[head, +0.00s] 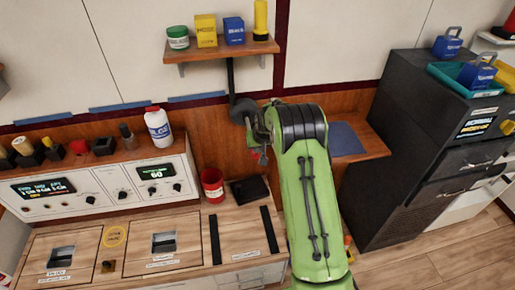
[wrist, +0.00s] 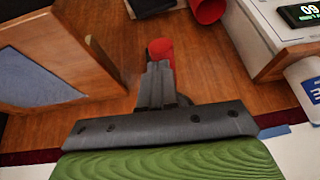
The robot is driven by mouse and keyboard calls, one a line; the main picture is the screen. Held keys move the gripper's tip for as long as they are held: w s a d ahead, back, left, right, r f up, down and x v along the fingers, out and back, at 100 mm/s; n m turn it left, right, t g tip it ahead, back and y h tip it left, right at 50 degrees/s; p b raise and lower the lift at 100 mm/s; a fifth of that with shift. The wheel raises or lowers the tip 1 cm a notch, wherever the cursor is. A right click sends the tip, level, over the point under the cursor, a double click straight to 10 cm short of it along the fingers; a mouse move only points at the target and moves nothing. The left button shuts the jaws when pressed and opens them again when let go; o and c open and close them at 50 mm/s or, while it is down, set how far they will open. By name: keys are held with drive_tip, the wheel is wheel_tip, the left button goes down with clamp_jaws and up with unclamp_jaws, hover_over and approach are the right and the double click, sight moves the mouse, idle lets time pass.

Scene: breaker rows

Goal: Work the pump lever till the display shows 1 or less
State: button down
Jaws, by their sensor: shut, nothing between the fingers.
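My gripper (wrist: 157,85) is shut and empty, its fingers pointing at a red cylindrical end (wrist: 161,48) just beyond the tips. This looks like the pump lever's grip, but most of it is hidden and I cannot tell whether the fingers touch it. In the head view my gripper (head: 259,151) hangs by the wood wall panel, partly hidden by my green arm. A dark upright rod with a round grey part (head: 242,110) is beside my wrist. A green-lit display (head: 157,173) reads about 60; it shows inverted in the wrist view (wrist: 300,13).
A red bucket (head: 212,185) and black tray (head: 250,190) stand on the counter left of my arm. A white bottle (head: 158,127) stands on the console. A shelf (head: 222,50) holds several items above. A wooden ledge (head: 365,145) and dark cabinet (head: 425,150) are right.

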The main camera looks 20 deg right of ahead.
drive_tip(key=shift+s+a+f, duration=0.1)
drive_tip(key=shift+s+f, duration=0.2)
drive_tip(key=shift+f, duration=0.2)
drive_tip(key=shift+r, duration=0.35)
drive_tip(key=r+p, duration=0.1)
drive_tip(key=r, duration=0.1)
drive_tip(key=r+p, duration=0.1)
drive_tip(key=shift+d+r, duration=0.2)
drive_tip(key=shift+r, duration=0.15)
drive_tip(key=s+f+v, duration=0.1)
drive_tip(key=s+v, duration=0.1)
drive_tip(key=v, duration=0.8)
drive_tip(key=shift+r, duration=0.15)
